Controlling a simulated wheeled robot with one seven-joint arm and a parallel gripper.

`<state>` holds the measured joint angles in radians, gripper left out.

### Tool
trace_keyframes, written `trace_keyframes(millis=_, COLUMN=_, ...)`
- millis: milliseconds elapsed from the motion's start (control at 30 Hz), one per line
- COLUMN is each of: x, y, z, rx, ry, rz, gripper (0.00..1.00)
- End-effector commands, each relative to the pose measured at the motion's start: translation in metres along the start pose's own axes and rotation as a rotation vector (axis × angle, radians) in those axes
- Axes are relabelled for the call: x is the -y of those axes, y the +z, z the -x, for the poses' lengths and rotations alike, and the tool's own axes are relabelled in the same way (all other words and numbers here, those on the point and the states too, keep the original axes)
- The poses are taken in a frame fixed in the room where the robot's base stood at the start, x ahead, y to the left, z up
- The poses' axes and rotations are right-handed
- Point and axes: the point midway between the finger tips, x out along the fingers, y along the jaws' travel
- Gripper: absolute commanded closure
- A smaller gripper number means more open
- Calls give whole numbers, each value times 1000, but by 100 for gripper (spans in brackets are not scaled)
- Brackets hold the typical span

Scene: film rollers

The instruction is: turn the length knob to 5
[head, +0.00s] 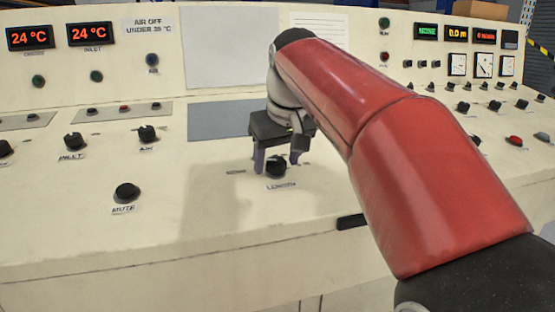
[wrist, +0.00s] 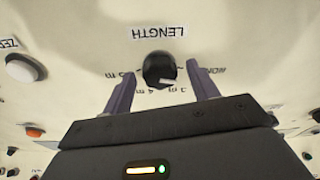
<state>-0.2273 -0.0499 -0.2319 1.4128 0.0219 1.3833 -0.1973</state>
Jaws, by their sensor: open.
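The length knob (head: 276,166) is a round black knob on the cream console, with a LENGTH label (head: 281,186) in front of it. In the wrist view the knob (wrist: 160,69) shows upside down, with printed marks around it and a light pointer mark at its lower right edge. Small scale figures show beside it, but I cannot read the setting surely. My gripper (head: 276,160) is open, its two purple-grey fingers either side of the knob. In the wrist view the fingers (wrist: 162,92) stand apart with gaps to the knob. I cannot tell their exact height over the panel.
A mute knob (head: 126,193) is to the left on the console. A grey plate (head: 229,120) lies behind my gripper. A white button (wrist: 23,68) shows at the left of the wrist view. Switches and gauges (head: 484,65) fill the right side.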

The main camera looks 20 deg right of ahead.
Motion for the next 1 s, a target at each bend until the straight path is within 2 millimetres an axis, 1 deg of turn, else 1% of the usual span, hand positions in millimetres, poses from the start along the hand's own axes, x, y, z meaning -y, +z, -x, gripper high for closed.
trace_keyframes(millis=233, x=0, y=0, z=-1, rx=0, ry=0, rz=0, gripper=41)
trace_keyframes(millis=500, x=0, y=0, z=-1, rx=0, ry=0, rz=0, gripper=76)
trace_keyframes(millis=567, x=0, y=0, z=-1, rx=0, ry=0, rz=0, gripper=84)
trace_keyframes(millis=600, x=0, y=0, z=-1, rx=0, ry=0, rz=0, gripper=86)
trace_keyframes(millis=833, x=0, y=0, z=0, rx=0, ry=3, rz=-24, gripper=86)
trace_keyframes(millis=1000, x=0, y=0, z=0, rx=2, ry=16, rz=-93, gripper=86)
